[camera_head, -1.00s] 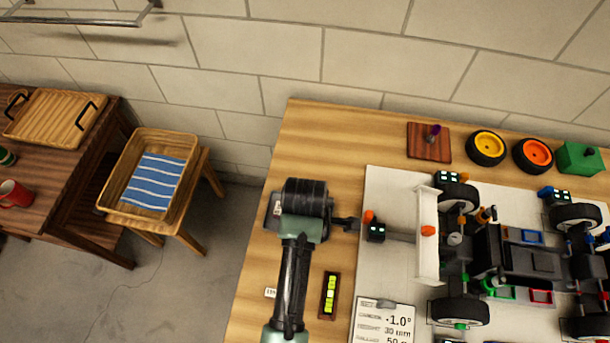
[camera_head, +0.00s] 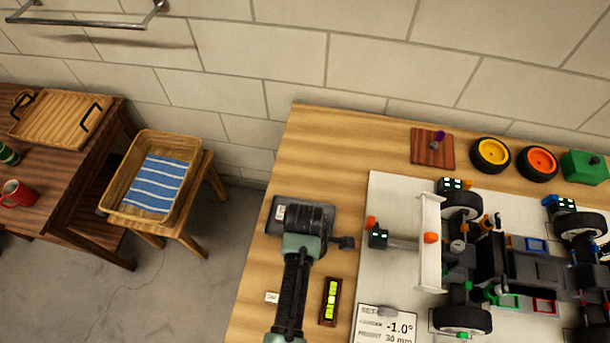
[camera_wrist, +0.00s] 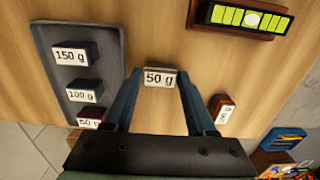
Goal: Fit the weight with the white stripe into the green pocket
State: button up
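In the wrist view my gripper (camera_wrist: 161,82) has its two fingertips against the sides of a small weight labelled "50 g" (camera_wrist: 160,77). No white stripe shows on the side facing the camera. In the head view my gripper (camera_head: 345,243) is at the left side of the bench, left of the car, and its weight cannot be made out. A green-framed pocket (camera_head: 504,300), likely the green pocket, sits on the car chassis beside a red-framed pocket (camera_head: 545,306) and below a blue-framed one (camera_head: 527,244).
A grey tray (camera_wrist: 106,45) holds weights labelled 150 g (camera_wrist: 74,55), 100 g (camera_wrist: 84,93) and 50 g (camera_wrist: 90,119). Another labelled weight (camera_wrist: 222,110) lies on the bench. A spirit level (camera_head: 330,301) lies near my arm. The car's white front wing (camera_head: 430,243) stands right of my gripper.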

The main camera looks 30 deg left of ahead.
grip_shut()
notch_tip(320, 180, up, 10)
jog(key=w+d+r+m, duration=0.1)
jog(key=d+m, duration=0.4)
jog(key=m, duration=0.5)
jog(key=w+d+r+m, duration=0.2)
jog(key=d+m, duration=0.4)
jog(key=m, duration=0.5)
jog(key=shift+d+p, duration=0.15)
jog(key=shift+p, duration=0.25)
